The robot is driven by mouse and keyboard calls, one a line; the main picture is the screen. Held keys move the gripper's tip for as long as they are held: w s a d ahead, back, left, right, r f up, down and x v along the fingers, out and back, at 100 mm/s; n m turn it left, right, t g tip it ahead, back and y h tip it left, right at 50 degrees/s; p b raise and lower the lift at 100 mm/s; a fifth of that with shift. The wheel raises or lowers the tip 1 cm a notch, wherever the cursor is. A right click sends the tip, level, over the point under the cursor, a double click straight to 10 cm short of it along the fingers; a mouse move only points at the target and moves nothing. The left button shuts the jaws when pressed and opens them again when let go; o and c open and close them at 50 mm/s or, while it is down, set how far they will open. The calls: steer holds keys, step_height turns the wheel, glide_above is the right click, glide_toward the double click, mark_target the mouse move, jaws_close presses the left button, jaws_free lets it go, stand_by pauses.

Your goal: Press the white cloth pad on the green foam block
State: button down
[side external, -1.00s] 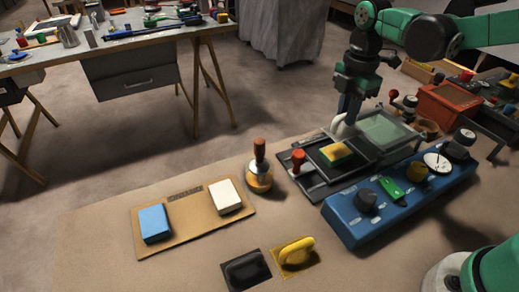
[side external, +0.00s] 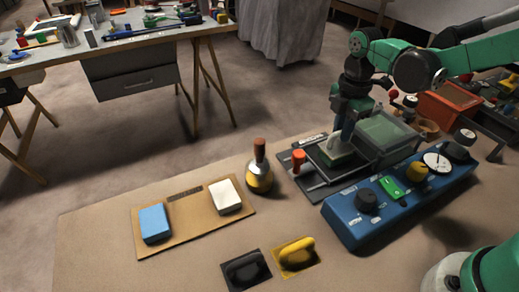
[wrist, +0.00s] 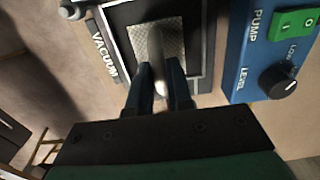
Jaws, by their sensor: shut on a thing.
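My gripper (side external: 340,138) is shut on the pale curved handle of the white cloth pad, and the handle (wrist: 160,60) shows between the blue fingers in the wrist view. The pad's face appears there as a pale woven square (wrist: 178,42) inside a dark frame. In the side view, my gripper is low over the green foam block (side external: 337,160), which lies in the black tray (side external: 318,177). Only some green edge of the block shows, as the pad and gripper hide its top. I cannot tell whether the pad touches the block.
A blue control panel (side external: 345,222) with knobs lies in front of the tray. A red-knobbed part (side external: 298,160) and a flask (side external: 259,172) are to the left. A board (side external: 190,222) holds blue and white blocks.

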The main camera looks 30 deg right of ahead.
steer(key=shift+f, duration=0.65)
stand_by(1.9)
steer(key=shift+r, duration=3.5)
